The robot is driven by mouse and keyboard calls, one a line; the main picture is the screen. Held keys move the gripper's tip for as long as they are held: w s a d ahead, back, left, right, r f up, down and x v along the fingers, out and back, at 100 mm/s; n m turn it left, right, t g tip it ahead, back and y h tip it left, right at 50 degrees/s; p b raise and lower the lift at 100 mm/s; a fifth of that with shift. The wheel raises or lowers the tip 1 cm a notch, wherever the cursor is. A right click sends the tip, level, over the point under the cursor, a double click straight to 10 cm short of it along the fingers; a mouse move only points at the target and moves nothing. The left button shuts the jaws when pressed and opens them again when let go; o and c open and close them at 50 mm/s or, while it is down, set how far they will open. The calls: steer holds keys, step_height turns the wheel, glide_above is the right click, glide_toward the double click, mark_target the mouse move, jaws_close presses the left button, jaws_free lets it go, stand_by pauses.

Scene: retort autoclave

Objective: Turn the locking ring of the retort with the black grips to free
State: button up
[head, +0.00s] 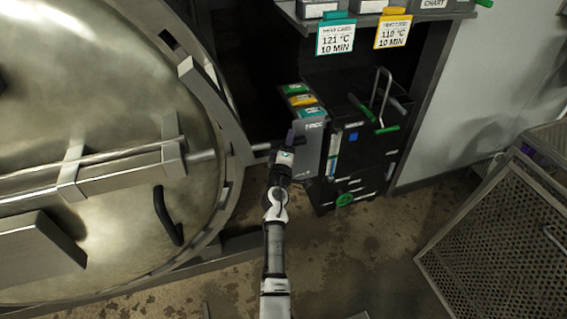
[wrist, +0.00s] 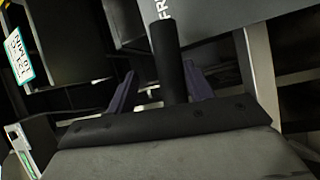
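The retort's round metal door (head: 95,110) fills the left of the head view, with the locking ring (head: 212,95) around its rim. A metal bar (head: 262,147) sticks out from the ring to the right, toward my gripper (head: 291,140). In the wrist view a black grip (wrist: 168,55) stands between the two purple fingers of my gripper (wrist: 160,88). The fingers are apart, with a clear gap on the left; the grip is close to the right finger. Whether it touches that finger I cannot tell. The grip's lower end is hidden behind the gripper's body.
A grey box (head: 309,150) with coloured labels stands right behind my gripper, beside a black cabinet (head: 365,145) with green handles. A shelf with hanging tags (head: 335,38) is above. A perforated metal crate (head: 500,225) stands at right. A black handle (head: 167,216) projects from the door.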

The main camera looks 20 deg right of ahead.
steer(key=b+v, duration=0.1)
steer(key=v, duration=1)
steer(key=shift+s+b, duration=0.2)
steer(key=shift+b, duration=0.1)
steer(key=shift+a, duration=0.1)
